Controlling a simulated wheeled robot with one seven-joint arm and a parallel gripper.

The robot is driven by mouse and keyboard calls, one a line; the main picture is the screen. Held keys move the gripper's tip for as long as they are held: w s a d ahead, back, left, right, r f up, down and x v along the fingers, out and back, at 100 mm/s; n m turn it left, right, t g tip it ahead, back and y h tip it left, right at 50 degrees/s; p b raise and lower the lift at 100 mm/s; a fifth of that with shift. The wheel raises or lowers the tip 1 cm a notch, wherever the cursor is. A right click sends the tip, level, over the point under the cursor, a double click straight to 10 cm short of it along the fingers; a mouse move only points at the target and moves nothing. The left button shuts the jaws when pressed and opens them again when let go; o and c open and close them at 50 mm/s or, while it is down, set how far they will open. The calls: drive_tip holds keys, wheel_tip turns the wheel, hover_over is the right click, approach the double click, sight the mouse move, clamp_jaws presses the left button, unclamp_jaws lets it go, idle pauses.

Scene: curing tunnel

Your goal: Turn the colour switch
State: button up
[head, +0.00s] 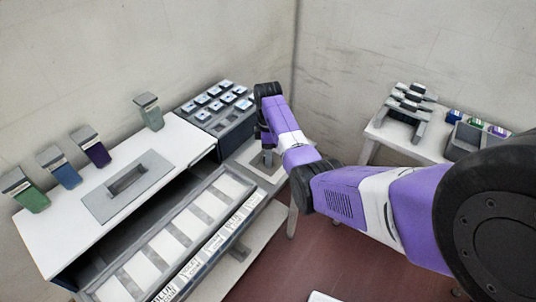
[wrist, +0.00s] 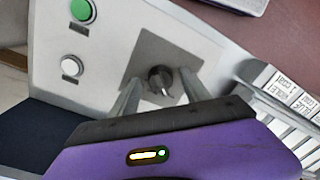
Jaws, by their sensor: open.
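The switch is a black rotary knob (wrist: 160,80) with a pale pointer mark, set in a darker grey square on a light panel (wrist: 110,40) in the wrist view. My gripper (wrist: 159,88) is open, with one finger to each side of the knob. I cannot tell whether the fingers touch it. In the head view my gripper (head: 267,150) points down at the panel at the right end of the white bench, and the knob is hidden there.
A green button (wrist: 81,10) and a white button (wrist: 72,66) sit on the same panel. Labelled strips lie in a long tray (head: 165,262). Green (head: 25,190), blue (head: 60,168), purple (head: 92,150) and grey-green (head: 150,114) containers stand behind. A side table (head: 378,133) is at right.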

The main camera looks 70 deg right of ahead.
drive_tip(key=shift+w+d+r+b, duration=0.1)
drive_tip(key=shift+r+b, duration=0.25)
drive_tip(key=shift+r, duration=1.6)
drive_tip(key=shift+d+r+b, duration=0.1)
drive_tip(key=shift+r+b, duration=0.25)
drive_tip(key=shift+r, duration=1.6)
